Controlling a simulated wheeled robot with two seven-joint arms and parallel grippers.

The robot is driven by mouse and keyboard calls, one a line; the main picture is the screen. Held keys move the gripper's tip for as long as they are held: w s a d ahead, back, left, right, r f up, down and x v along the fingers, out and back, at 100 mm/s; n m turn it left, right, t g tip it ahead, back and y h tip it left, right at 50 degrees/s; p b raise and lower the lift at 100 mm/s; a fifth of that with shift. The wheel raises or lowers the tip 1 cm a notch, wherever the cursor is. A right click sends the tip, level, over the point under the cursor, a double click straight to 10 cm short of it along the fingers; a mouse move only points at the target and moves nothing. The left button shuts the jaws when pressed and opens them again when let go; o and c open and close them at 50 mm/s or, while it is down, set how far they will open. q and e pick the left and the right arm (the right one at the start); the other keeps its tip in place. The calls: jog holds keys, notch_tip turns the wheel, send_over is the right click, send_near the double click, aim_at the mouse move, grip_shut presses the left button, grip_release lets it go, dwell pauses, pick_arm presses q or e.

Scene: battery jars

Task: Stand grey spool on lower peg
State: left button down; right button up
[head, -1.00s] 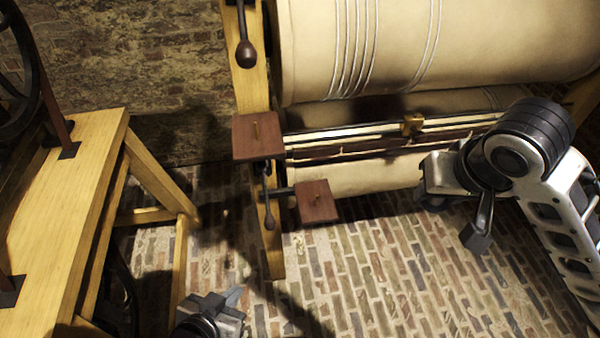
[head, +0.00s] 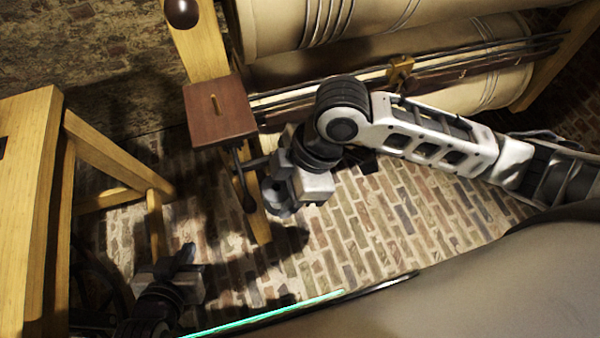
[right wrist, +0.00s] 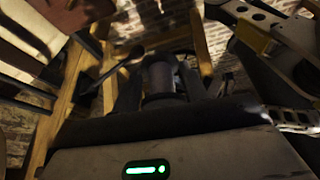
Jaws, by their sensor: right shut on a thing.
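My right gripper (head: 280,203) is low in front of the wooden frame in the head view, just below the upper block. In the right wrist view its two dark fingers (right wrist: 160,92) stand on either side of the grey spool (right wrist: 160,72), shut on it. In the head view I cannot clearly tell the spool from the fingers. The lower block with its peg is hidden behind my right arm.
A large cream roller (head: 390,20) and a metal rail (head: 450,66) lie behind my right arm. A yellow wooden stand (head: 30,190) is at the left. A wooden post (head: 252,205) runs down beside my right gripper. Brick floor (head: 380,225) lies below.

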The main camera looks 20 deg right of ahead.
jog(key=w+d+f, duration=0.2)
jog(key=w+f, duration=0.1)
jog(key=w+d+f, duration=0.2)
jog(key=w+f, duration=0.1)
jog(key=w, duration=0.1)
jog(key=w+d+f, duration=0.2)
jog(key=w+f, duration=0.1)
jog(key=w, duration=0.1)
jog(key=shift+d+f, duration=0.15)
jog(key=shift+d, duration=0.1)
jog(key=shift+w+d+f, duration=0.1)
jog(key=shift+w+f, duration=0.05)
jog(key=shift+w, duration=0.05)
notch_tip(320, 180, down, 4)
jog(key=shift+w+d+r, duration=0.1)
jog(key=shift+w+r, duration=0.05)
jog(key=shift+r, duration=0.1)
jog(key=shift+f, duration=0.25)
jog(key=o, duration=1)
jog(key=shift+c, duration=0.2)
